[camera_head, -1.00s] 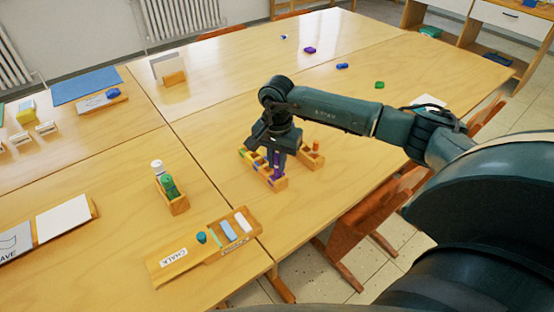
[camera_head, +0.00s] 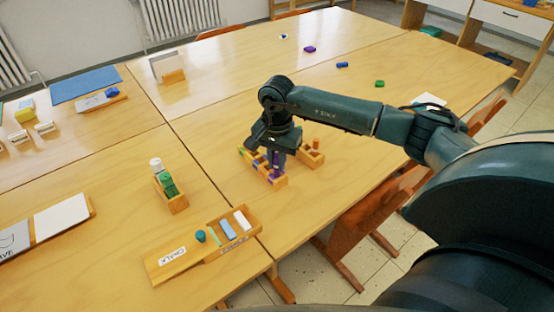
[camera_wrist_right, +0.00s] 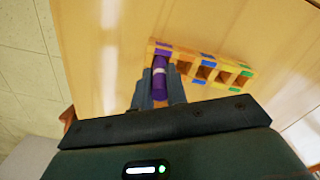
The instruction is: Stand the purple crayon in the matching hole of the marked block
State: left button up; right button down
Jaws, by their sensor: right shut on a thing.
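The purple crayon (camera_wrist_right: 159,75) is held between the fingers of my right gripper (camera_wrist_right: 160,90). In the head view the purple crayon (camera_head: 276,159) is upright below the gripper (camera_head: 277,150), at the marked block. The marked block (camera_head: 279,183) is a wooden row of holes with coloured marks. In the right wrist view the block (camera_wrist_right: 188,67) runs to the right of the crayon, and the crayon lies over the purple-marked end. The fingers and crayon hide that hole, so I cannot tell how deep the crayon's lower end is. My left gripper is not in view.
A wooden box (camera_head: 313,162) with an orange piece stands just right of the block. A chalk tray (camera_head: 180,266) and a small holder with a green bottle (camera_head: 178,203) stand nearer left. Several small coloured pieces lie at the back.

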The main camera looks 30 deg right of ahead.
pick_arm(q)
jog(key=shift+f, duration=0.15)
pick_arm(e)
jog(key=shift+f, duration=0.3)
